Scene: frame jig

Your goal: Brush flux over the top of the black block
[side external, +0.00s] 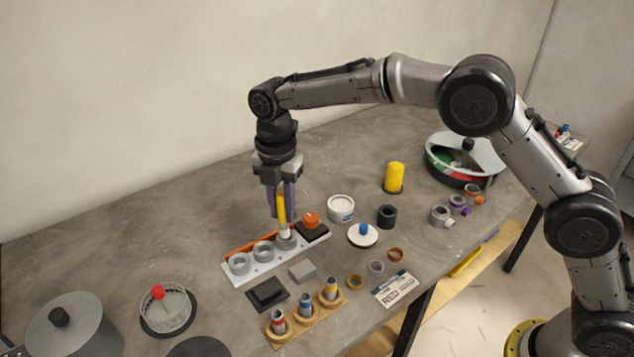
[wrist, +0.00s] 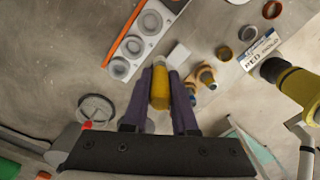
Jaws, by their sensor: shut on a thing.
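My gripper (side external: 284,208) points down over the jig and is shut on a yellow-handled tool (side external: 282,210) with a pale lower end. The tool also shows between the purple fingers in the wrist view (wrist: 160,88). Its lower end is at the right-hand grey ring of a light grey rack (side external: 252,268); I cannot tell whether it is inside the ring or just above. A flat black block (side external: 267,294) lies in front of the rack. Another black block (side external: 311,232) with an orange knob on top sits just right of the tool.
A small grey block (side external: 302,271) and a wooden holder (side external: 306,318) with several small tubes stand in front. A white jar (side external: 341,208), black cup (side external: 387,216), white lid (side external: 362,235) and yellow cylinder (side external: 395,177) stand right. The back left table is clear.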

